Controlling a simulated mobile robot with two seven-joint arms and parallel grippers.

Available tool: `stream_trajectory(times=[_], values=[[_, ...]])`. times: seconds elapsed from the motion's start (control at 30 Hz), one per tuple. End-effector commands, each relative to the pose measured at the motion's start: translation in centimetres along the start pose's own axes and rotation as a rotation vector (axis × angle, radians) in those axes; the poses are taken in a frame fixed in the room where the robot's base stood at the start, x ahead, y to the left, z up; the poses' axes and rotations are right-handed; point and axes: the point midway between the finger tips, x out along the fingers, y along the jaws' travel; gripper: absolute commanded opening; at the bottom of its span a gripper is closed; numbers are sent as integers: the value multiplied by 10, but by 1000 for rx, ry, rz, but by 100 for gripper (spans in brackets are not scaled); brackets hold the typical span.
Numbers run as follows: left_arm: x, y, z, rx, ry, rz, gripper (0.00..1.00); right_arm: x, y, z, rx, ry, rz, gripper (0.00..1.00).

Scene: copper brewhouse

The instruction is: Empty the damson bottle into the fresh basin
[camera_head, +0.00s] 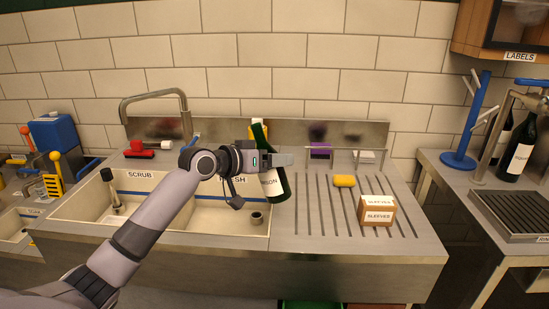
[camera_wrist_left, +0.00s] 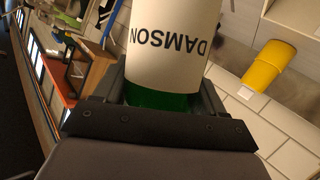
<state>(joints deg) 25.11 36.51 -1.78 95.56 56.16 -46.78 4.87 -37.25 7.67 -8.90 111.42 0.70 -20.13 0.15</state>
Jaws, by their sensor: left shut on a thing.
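The damson bottle (camera_head: 273,184) is green glass with a white label, and its label also shows in the left wrist view (camera_wrist_left: 165,38). My left gripper (camera_head: 270,160) is shut on it at the green part above the label. The bottle is held neck up, leaning a little to the left, over the right edge of the fresh basin (camera_head: 222,218). The gripper hides part of the bottle, and my arm hides part of the basin and its sign. The scrub basin (camera_head: 85,207) is to the left. My right gripper is out of view.
A faucet (camera_head: 155,97) rises behind the basins. A yellow sponge (camera_head: 344,181) and a box marked sleever (camera_head: 377,211) sit on the ribbed drainboard (camera_head: 310,225) to the right. A dark-handled brush (camera_head: 110,188) stands in the scrub basin. A blue rack (camera_head: 466,135) stands on the right counter.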

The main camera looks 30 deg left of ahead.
Motion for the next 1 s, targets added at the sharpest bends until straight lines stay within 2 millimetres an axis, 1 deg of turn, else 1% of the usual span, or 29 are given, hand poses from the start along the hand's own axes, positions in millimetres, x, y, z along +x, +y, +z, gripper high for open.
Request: stream_trajectory(times=[0.03, 0.17, 0.2, 0.23, 0.3, 0.47, 0.57, 1.0], values=[[-5, 4, -15, 20, -1, -7, 28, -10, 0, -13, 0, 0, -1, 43], [-9, -9, -16, 236, -57, -98, 28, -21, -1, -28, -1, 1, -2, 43], [-9, -13, -13, 295, -72, -122, 28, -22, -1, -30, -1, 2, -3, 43], [-9, -16, -11, 319, -77, -131, 28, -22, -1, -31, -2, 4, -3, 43], [-7, -17, -8, 325, -77, -132, 28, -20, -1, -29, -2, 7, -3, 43], [-7, -16, -8, 320, -75, -130, 28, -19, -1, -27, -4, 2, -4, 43], [-6, -9, -10, 319, -73, -127, 28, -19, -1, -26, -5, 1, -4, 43], [0, 41, -26, 318, -72, -127, 28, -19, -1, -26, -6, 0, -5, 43]])
